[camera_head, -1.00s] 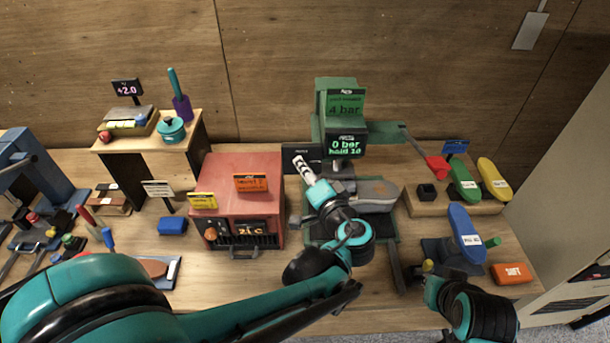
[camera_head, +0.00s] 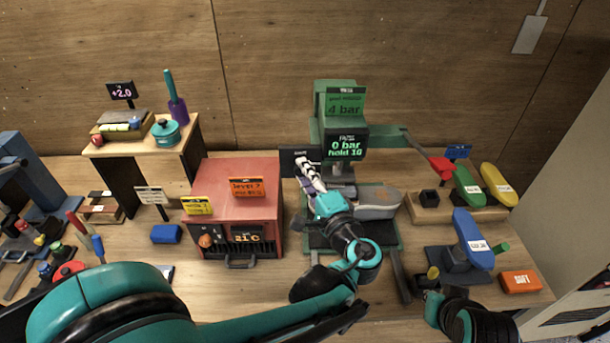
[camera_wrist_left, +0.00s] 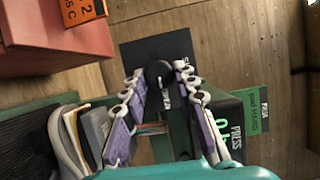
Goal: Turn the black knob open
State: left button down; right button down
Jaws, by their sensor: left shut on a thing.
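The black knob (camera_wrist_left: 158,74) is round and stands in front of a black panel (camera_wrist_left: 146,50) beside the green press (camera_head: 325,103). In the left wrist view the two fingertips of my left gripper (camera_wrist_left: 160,76) lie on either side of the knob, and the gripper is shut on it. In the head view my left gripper (camera_head: 309,174) reaches up to the black panel (camera_head: 289,163), and its fingers hide the knob. The press display reads 0 bar. Of my right arm, only dark and teal links show at the lower right; its fingers are not visible.
A grey shoe (camera_head: 377,202) sits on the press base right of my left gripper. A red oven-like box (camera_head: 222,213) stands close on the left. Colored shoe-shaped pieces on a wooden stand (camera_head: 458,215) are at the right.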

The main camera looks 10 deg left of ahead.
dwell(0.3)
pick_arm(q)
jog(key=c, duration=1.2)
grip_release()
jog(key=v, duration=1.2)
jog(key=shift+a, duration=0.1)
jog(key=a+f+n+g+h, duration=0.25)
jog(key=a+f+g, duration=0.25)
jog(key=a+f, duration=0.45)
jog(key=s+f+n+h, duration=0.1)
jog(key=s+n+h, duration=0.1)
jog(key=h, duration=0.1)
jog(key=s+a+f+n+g+h, duration=0.1)
jog(key=s+n+h, duration=0.2)
jog(key=s+f+n+h+b, duration=0.1)
jog(key=s+f+n+h, duration=0.1)
jog(key=n+h, duration=0.1)
jog(key=shift+s+a+f+g, duration=0.1)
jog(key=shift+s+a+g, duration=0.2)
jog(key=shift+a+g, duration=0.1)
